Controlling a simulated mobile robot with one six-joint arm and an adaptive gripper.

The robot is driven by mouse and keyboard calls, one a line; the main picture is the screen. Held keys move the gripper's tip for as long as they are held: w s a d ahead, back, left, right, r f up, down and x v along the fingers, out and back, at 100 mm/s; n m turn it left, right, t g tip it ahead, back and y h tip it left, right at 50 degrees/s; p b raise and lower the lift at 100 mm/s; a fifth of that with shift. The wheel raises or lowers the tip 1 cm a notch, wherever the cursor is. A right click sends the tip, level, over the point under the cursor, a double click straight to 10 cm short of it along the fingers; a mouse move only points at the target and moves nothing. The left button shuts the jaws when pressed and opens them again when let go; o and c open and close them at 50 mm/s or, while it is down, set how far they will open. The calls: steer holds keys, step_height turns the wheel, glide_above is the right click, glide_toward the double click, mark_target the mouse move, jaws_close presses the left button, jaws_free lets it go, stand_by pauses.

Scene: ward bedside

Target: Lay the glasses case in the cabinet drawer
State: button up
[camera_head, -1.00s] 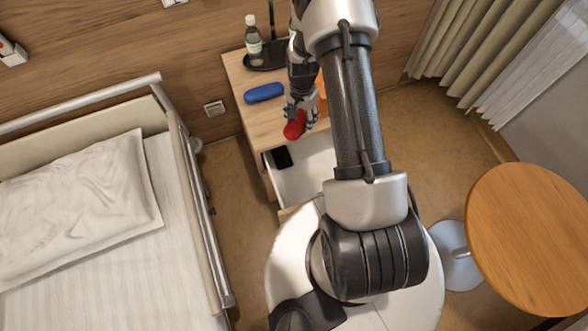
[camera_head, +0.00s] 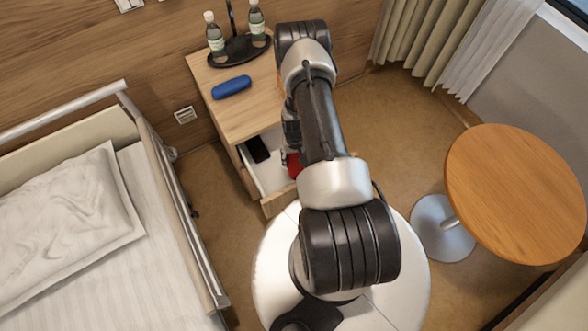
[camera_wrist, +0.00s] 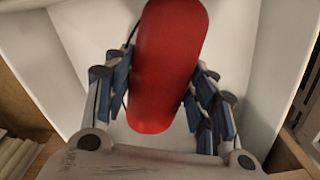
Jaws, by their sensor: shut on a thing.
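A red glasses case (camera_wrist: 168,62) is held between the blue-padded fingers of my gripper (camera_wrist: 160,92) in the wrist view. In the head view the red case (camera_head: 294,165) shows beside my arm, at the open cabinet drawer (camera_head: 273,203). White drawer walls surround the case in the wrist view. I cannot tell whether it touches the drawer floor. My arm hides the drawer's right part and most of the gripper. A blue case (camera_head: 231,87) of similar shape lies on the cabinet top (camera_head: 232,118).
A dark flat object (camera_head: 257,149) lies in the drawer's back left. Two bottles (camera_head: 215,38) (camera_head: 256,22) stand on a black tray (camera_head: 238,52) on the cabinet. The bed rail (camera_head: 183,215) is left; a round wooden table (camera_head: 515,195) is right, with floor between.

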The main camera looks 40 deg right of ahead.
steer(key=shift+f+b, duration=1.1)
steer(key=shift+f, duration=2.8)
steer(key=shift+f, duration=0.25)
steer(key=o, duration=1.1)
steer(key=shift+r, duration=0.1)
